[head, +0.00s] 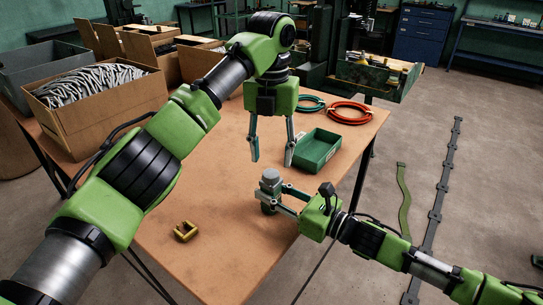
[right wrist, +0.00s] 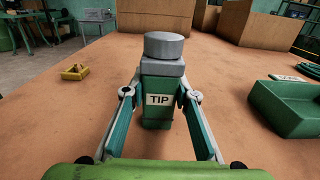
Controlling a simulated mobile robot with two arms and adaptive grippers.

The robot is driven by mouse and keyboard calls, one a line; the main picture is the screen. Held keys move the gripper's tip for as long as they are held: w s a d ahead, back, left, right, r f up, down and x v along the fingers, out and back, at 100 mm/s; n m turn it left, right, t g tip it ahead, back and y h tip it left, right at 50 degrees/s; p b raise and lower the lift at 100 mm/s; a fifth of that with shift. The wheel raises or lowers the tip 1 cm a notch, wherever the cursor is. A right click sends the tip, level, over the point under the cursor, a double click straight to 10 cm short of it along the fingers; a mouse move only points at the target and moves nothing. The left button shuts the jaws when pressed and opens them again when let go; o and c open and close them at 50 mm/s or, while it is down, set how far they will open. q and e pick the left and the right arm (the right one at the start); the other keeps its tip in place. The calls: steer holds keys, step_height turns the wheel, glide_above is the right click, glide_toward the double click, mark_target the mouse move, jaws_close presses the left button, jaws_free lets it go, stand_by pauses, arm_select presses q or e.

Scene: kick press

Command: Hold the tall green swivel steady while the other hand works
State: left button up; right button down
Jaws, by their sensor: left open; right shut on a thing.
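The tall green swivel (right wrist: 157,118) stands upright on the table, with a grey collar and round grey cap and a "TIP" label on its front. In the head view its grey top (head: 270,178) shows, while my right gripper partly hides its body. My right gripper (head: 274,200) is shut on the swivel from the right. In the right wrist view its two fingers (right wrist: 160,99) press on either side of the green body. My left gripper (head: 271,158) is open and empty, pointing down above and just behind the swivel.
A yellow clamp-like piece (head: 186,231) lies at the front left. A green tray (head: 317,150) sits right of my left gripper. Orange (head: 348,113) and teal hose coils (head: 311,103) lie behind. A cardboard box of grey parts (head: 98,122) is at left. The table's front middle is clear.

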arm_select(q)
steer(key=shift+c, duration=0.4)
steer(key=n, duration=0.3)
steer(key=shift+d+r, duration=0.15)
steer(key=shift+r, duration=0.1)
steer(key=n, duration=0.5)
steer(key=shift+d+r, duration=0.2)
steer(key=shift+r, duration=0.05)
steer(key=n, duration=0.5)
steer(key=shift+s+d+r+n, duration=0.15)
steer(key=shift+r+n, duration=0.1)
steer(key=shift+n, duration=0.15)
steer(key=n, duration=0.3)
steer(key=shift+r+n, duration=0.1)
steer(key=shift+n, duration=0.3)
steer(key=n, duration=0.3)
steer(key=shift+r+n, duration=0.15)
steer(key=shift+n, duration=0.25)
steer(key=n, duration=0.5)
steer(key=shift+a+r+n, duration=0.25)
steer(key=shift+n, duration=0.05)
steer(key=n, duration=0.5)
steer(key=shift+a+r, duration=0.15)
steer(key=shift+r, duration=0.05)
steer(key=n, duration=0.4)
steer(key=shift+a+r, duration=0.15)
